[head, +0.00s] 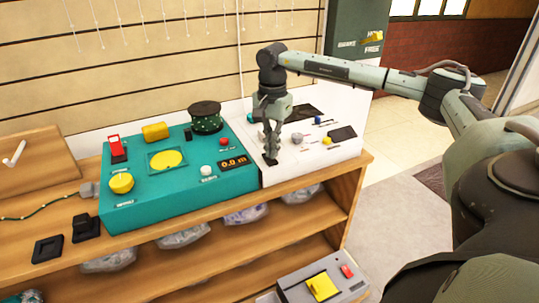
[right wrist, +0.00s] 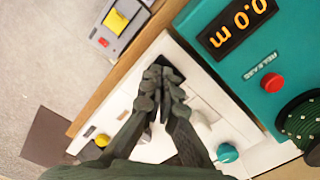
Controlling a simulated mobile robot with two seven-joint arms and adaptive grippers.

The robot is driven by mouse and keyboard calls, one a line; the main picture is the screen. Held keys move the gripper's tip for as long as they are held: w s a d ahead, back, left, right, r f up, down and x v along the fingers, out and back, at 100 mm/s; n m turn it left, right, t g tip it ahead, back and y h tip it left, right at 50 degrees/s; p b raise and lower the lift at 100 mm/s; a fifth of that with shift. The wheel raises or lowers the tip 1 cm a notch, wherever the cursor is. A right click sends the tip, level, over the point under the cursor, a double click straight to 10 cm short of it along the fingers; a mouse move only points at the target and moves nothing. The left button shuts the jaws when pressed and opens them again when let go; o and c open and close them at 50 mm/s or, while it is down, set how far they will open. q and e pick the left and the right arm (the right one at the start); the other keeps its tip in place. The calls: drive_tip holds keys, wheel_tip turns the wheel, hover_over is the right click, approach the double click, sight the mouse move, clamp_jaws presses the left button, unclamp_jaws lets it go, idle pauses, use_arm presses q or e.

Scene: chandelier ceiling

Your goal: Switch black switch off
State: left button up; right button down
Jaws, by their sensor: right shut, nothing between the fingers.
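The black switch (head: 269,160) sits at the front left corner of the white panel (head: 318,155) on the wooden bench. My right gripper (head: 271,150) points down right over it, with its fingers together and nothing between them. In the right wrist view the fingertips (right wrist: 158,74) cover part of the black switch (right wrist: 173,72). Whether they touch it, and which way the switch is set, I cannot tell. My left gripper is not in view.
A teal box (head: 215,184) with a red switch, yellow knob and display stands left of the panel. Other knobs and a black plate (head: 342,133) are on the panel. A grey box with a yellow switch (head: 322,286) is lower, in front.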

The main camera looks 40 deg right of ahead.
sight(272, 162)
wheel_tip(272, 162, up, 6)
drive_tip(key=p, duration=0.3)
drive_tip(key=shift+f+p, duration=0.25)
drive_tip(key=shift+p, duration=0.15)
